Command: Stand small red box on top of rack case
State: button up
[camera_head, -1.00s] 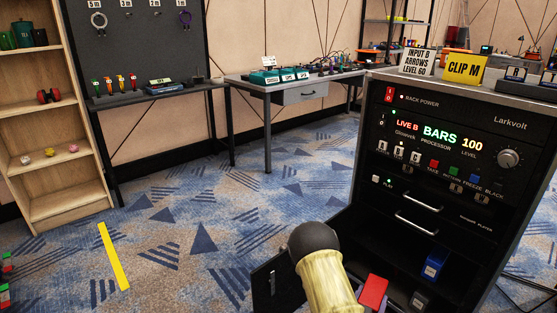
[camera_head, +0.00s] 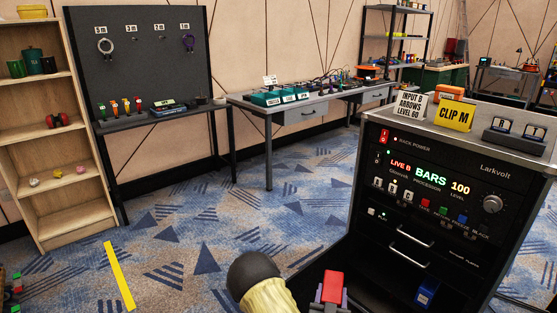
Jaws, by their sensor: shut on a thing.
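The small red box (camera_head: 332,287) is at the bottom centre-right of the head view. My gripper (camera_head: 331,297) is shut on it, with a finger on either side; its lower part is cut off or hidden. My arm, with a dark round joint and a pale yellow link, shows to the left of it. The black rack case (camera_head: 345,193) stands on the right, and its grey top (camera_head: 480,126) is in view well above and beyond the box in the picture. The box is apart from that top.
On the case top stand a white card (camera_head: 411,104), a yellow CLIP M card (camera_head: 454,115), an orange item (camera_head: 449,92) and a dark block with two cards (camera_head: 515,135). A blue box (camera_head: 426,293) sits in the case's lower bay. Patterned carpet lies open to the left.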

notch_tip(320, 180, up, 24)
jog(key=s+n+y+p, duration=0.1)
jog(key=n+y+p, duration=0.2)
jog(key=p, duration=2.6)
jog(key=shift+s+f+t+y, duration=0.15)
jog(key=shift+s+t+y, duration=0.2)
jog(key=shift+y, duration=0.45)
jog(key=s+f, duration=0.4)
jog(key=f, duration=0.1)
jog(key=shift+s+f, duration=0.2)
jog(key=shift+f, duration=0.05)
